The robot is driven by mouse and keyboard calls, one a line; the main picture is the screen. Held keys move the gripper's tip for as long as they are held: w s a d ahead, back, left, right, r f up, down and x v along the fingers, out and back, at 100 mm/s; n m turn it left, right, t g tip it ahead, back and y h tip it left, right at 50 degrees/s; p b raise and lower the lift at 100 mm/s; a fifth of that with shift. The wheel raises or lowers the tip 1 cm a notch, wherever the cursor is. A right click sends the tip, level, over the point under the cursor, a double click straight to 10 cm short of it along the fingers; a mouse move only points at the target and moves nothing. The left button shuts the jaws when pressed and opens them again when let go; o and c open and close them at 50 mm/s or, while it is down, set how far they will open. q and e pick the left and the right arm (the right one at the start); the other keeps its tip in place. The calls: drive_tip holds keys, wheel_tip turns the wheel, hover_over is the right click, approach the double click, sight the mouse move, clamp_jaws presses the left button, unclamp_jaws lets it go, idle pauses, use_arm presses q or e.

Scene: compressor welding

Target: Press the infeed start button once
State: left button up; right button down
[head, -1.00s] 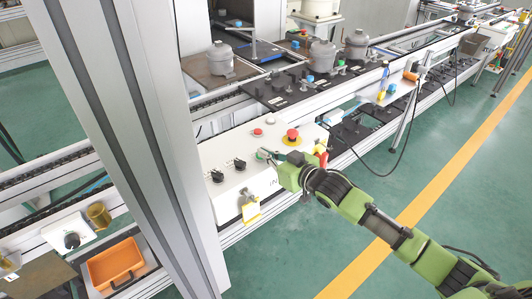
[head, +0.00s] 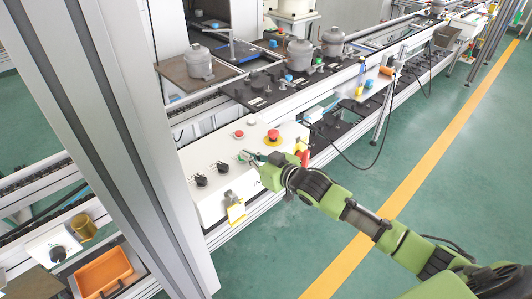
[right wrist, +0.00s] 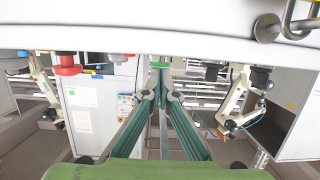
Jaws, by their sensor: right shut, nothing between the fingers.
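The white control box (head: 215,200) stands beside the line, with a row of controls on its sloped top. A green button (head: 242,157) sits near the middle; it also shows in the right wrist view (right wrist: 168,68). My right gripper (head: 250,155) is shut and empty, its fingertips at the green button. In the right wrist view the shut fingertips (right wrist: 159,70) overlap the button; I cannot tell whether they touch or press it. The button's lettering is unreadable, partly hidden by my gripper. My left gripper is out of view.
A red emergency stop (head: 273,134) on a yellow ring, a small red button (head: 239,133) and two black knobs (head: 222,167) are close by. A yellow tag (head: 236,213) hangs in front. A grey pillar (head: 130,130) stands left; the green floor at right is open.

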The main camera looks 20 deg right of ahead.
wheel_tip(320, 180, up, 3)
drive_tip(key=shift+r+p, duration=0.1)
drive_tip(key=shift+p, duration=0.55)
drive_tip(key=shift+s+d+f+b, duration=0.15)
drive_tip(key=shift+s+b, duration=0.15)
drive_tip(key=shift+s, duration=0.1)
drive_tip(key=shift+s+d+f+b, duration=0.1)
drive_tip(key=shift+s+f+b, duration=0.05)
drive_tip(key=shift+s+b, duration=0.2)
use_arm(q)
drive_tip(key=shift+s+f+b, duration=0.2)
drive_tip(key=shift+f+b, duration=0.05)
drive_tip(key=shift+b, duration=0.6)
use_arm(e)
drive_tip(key=v, duration=0.8)
drive_tip(key=shift+s+r, duration=0.25)
drive_tip(key=shift+r, duration=0.2)
